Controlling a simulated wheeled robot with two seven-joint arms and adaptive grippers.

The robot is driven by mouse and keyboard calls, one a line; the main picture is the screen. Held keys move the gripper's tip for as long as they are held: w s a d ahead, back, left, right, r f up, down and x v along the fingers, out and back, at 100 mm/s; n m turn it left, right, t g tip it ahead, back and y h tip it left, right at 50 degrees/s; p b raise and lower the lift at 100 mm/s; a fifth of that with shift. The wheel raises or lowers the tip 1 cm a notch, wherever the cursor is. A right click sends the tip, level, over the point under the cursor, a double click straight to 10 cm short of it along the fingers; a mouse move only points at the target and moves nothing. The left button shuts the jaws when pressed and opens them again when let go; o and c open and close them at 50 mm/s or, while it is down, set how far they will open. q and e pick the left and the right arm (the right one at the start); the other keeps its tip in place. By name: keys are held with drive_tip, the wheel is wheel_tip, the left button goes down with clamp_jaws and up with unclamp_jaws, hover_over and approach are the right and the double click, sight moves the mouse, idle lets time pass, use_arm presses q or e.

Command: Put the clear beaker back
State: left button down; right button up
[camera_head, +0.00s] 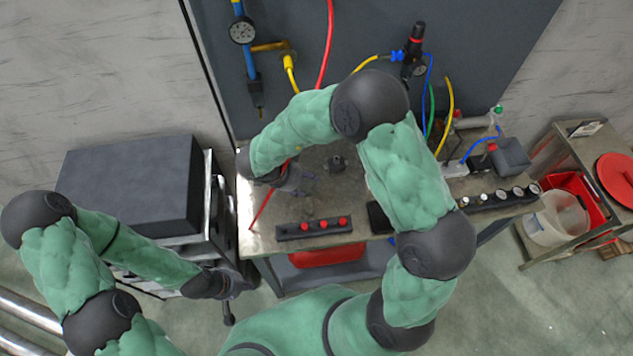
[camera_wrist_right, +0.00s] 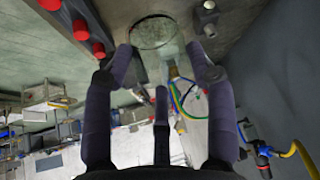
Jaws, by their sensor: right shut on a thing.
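My right gripper (camera_head: 296,184) is over the left part of the metal workbench (camera_head: 345,185). In the right wrist view its dark fingers (camera_wrist_right: 163,58) stand either side of a clear round thing, which looks like the clear beaker (camera_wrist_right: 153,33), and they are shut on it. Only its round outline shows clearly, and the bench top is seen through it. In the head view the beaker is too faint to make out among the fingers. My left gripper (camera_head: 232,281) hangs low, left of the bench's front edge, and its fingers are too small to read.
A black strip with red knobs (camera_head: 314,227) lies along the bench's front edge. A row of round gauges (camera_head: 503,196) is at the right end. Hoses and a regulator (camera_head: 414,45) hang behind. A dark cabinet (camera_head: 130,185) stands left, and a white bucket (camera_head: 556,220) right.

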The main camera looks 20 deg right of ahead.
drive_tip(key=w+d+f, duration=0.1)
drive_tip(key=f, duration=0.1)
drive_tip(key=w+d+f+b, duration=0.1)
drive_tip(key=d+f, duration=0.1)
drive_tip(key=w+d+f, duration=0.1)
drive_tip(key=d+f, duration=0.1)
drive_tip(key=shift+w+d+f, duration=0.1)
drive_tip(key=shift+w+d, duration=0.05)
drive_tip(key=shift+w+d+f+b, duration=0.1)
drive_tip(key=shift+d+f+b, duration=0.05)
drive_tip(key=shift+f+b, duration=0.2)
wheel_tip(320, 180, down, 3)
drive_tip(key=shift+w+b, duration=0.1)
drive_tip(key=shift+b, duration=0.35)
drive_tip(key=o, duration=1.2)
drive_tip(key=shift+c, duration=0.2)
drive_tip(key=p+v, duration=0.2)
drive_tip(key=v, duration=1)
drive_tip(key=shift+p, duration=0.3)
